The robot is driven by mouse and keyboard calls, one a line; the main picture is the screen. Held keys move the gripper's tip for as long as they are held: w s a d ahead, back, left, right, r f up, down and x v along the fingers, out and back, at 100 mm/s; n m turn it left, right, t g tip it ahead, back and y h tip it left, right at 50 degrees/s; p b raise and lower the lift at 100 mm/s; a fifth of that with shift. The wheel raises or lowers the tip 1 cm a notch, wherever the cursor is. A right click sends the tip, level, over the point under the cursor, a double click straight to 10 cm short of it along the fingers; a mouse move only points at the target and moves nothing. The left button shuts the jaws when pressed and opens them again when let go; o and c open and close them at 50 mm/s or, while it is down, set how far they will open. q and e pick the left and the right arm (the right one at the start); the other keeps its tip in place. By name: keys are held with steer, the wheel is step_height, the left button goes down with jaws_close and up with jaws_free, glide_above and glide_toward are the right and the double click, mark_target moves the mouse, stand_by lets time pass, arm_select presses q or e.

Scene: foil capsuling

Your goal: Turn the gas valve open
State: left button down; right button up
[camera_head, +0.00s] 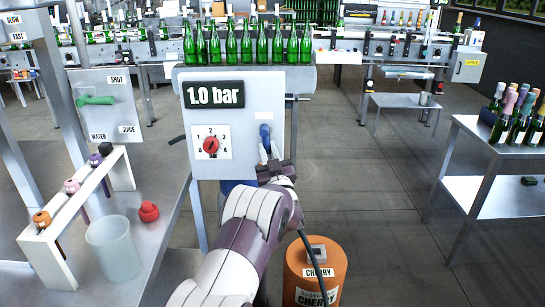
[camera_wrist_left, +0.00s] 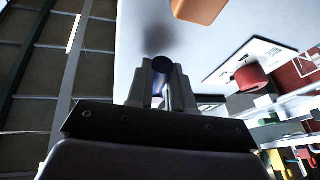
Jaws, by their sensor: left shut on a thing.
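A grey-white panel (camera_head: 265,95) carries a blue valve handle (camera_head: 265,131) on its right side, under a small label too small to read. The handle looks upright. My left gripper (camera_head: 267,154) is at the panel, shut on the blue handle's lower part. In the left wrist view the blue handle (camera_wrist_left: 161,67) shows between my two fingers (camera_wrist_left: 163,88). The panel also has a red dial knob (camera_head: 211,146) on a numbered scale and a black display (camera_head: 214,94) reading 1.0 bar. My right gripper is not in view.
A row of green bottles (camera_head: 247,45) stands above the panel. An orange cherry drum (camera_head: 315,270) is on the floor to the right of my arm. A bench (camera_head: 165,225) at left holds a beaker (camera_head: 113,248) and a rack (camera_head: 75,215).

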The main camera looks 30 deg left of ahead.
arm_select(q)
steer(key=shift+s+a+f+m+t+h+b, duration=0.1)
steer(key=shift+a+m+t+h+b, duration=0.15)
steer(key=shift+m, duration=0.4)
steer(key=shift+s+a+f+m+t+h+b, duration=0.15)
steer(key=shift+m+t+b, duration=0.1)
steer(key=shift+m, duration=0.4)
steer(key=shift+r, duration=0.15)
steer(key=c, duration=1)
jaws_free()
steer(key=v, duration=1.2)
steer(key=shift+s+d+b, duration=0.2)
steer(key=shift+b, duration=0.25)
